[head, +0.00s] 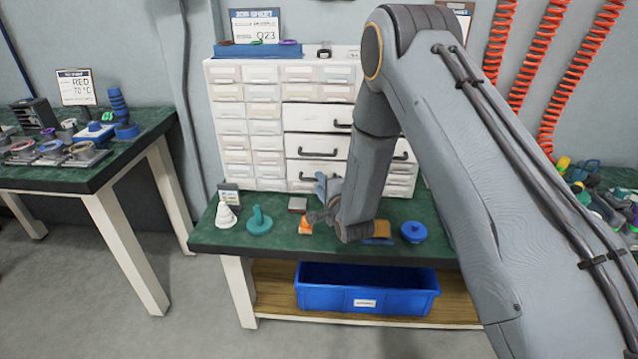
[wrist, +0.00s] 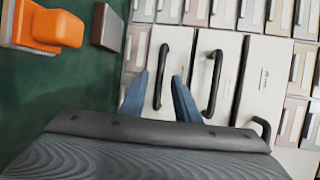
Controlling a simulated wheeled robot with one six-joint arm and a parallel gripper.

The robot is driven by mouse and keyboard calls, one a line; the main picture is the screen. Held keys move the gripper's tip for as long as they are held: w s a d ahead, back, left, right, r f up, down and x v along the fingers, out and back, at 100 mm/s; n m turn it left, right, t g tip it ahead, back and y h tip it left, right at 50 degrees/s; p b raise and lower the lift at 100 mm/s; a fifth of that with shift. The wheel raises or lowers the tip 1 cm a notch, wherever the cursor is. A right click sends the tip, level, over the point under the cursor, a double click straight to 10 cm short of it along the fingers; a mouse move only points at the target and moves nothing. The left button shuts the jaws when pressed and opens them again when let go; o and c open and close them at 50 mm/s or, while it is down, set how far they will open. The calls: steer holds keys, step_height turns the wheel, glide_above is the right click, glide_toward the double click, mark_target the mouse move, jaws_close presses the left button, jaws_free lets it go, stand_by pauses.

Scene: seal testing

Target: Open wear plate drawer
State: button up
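A white cabinet (head: 243,128) of many small drawers stands at the back of the green bench. Several wide drawers with black handles sit in its middle, such as the wide drawer (head: 311,146); which of them is the wear plate drawer I cannot tell, as the labels are too small. In the wrist view, a black handle (wrist: 162,76) and a second handle (wrist: 212,84) show beyond my gripper (wrist: 156,80). My gripper's blue fingers are apart with nothing between them but the view of the drawer front. The fingertips appear near the first handle; contact cannot be told. All drawers in view look closed.
On the bench (head: 275,236) stand a white cone (head: 226,215), a teal knob-like part (head: 259,221), an orange part (head: 305,227), a small grey block (head: 298,203) and a blue part (head: 414,232). A blue bin (head: 330,290) sits on the shelf below. My arm hides the cabinet's right side.

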steer(key=shift+x, duration=0.95)
steer(key=shift+c, duration=0.5)
jaws_close()
steer(key=shift+s, duration=0.15)
